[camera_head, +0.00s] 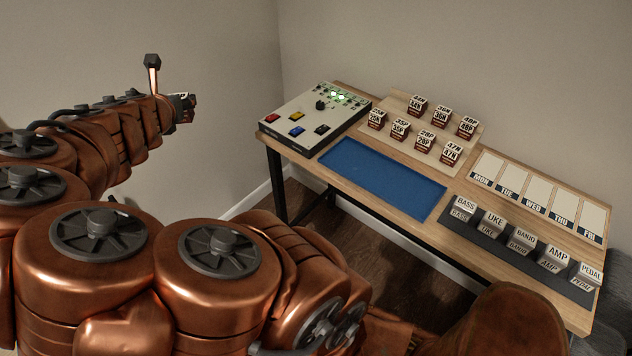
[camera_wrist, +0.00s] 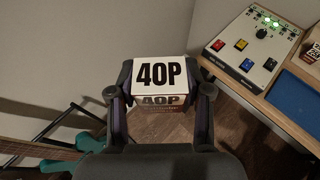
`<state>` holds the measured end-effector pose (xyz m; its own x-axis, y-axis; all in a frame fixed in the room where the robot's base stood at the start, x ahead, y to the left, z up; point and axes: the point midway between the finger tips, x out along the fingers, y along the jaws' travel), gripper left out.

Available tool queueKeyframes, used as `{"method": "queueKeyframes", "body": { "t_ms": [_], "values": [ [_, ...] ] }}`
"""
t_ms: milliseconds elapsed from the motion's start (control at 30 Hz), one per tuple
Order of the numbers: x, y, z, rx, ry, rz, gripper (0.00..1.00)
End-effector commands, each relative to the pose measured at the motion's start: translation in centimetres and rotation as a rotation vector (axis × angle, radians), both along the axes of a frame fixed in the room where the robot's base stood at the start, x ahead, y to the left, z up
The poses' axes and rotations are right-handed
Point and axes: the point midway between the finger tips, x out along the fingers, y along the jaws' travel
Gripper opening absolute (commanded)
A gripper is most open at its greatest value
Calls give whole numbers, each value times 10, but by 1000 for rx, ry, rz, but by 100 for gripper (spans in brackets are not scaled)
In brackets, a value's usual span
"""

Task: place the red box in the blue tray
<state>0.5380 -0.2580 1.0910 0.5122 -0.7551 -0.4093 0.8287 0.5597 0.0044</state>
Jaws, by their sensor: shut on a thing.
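My gripper (camera_head: 177,110) is at the end of my raised arm at the left of the head view, well to the left of the table. In the wrist view my gripper (camera_wrist: 161,92) is shut on a small box (camera_wrist: 161,72) with a white top marked 40P and a dark reddish lower front. In the head view only a small part of this box (camera_head: 188,100) shows beyond the gripper. The blue tray (camera_head: 382,178) lies flat and empty on the table, left of centre. Its edge also shows in the wrist view (camera_wrist: 298,103) at the right.
A control panel (camera_head: 312,118) with coloured buttons stands left of the tray. Several labelled white-and-red boxes (camera_head: 400,128) stand on a stepped rack behind it. Day cards (camera_head: 538,190) and labelled blocks (camera_head: 525,237) occupy the right side. A guitar-like object (camera_wrist: 40,150) shows at lower left.

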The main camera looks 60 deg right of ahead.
Motion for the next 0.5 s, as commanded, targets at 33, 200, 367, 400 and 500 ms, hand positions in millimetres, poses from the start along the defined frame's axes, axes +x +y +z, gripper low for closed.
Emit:
{"method": "queueKeyframes", "body": {
  "t_ms": [33, 200, 367, 400, 500],
  "values": [
    [-17, -21, -22, 1, 0, -65, 10],
    [-75, -79, -55, 1, 2, -270, 10],
    [-136, -122, -85, 0, 1, -463, 10],
    [-153, -132, -93, -1, 2, -513, 10],
    [-193, -152, -111, -3, 2, -630, 10]
  ]
}}
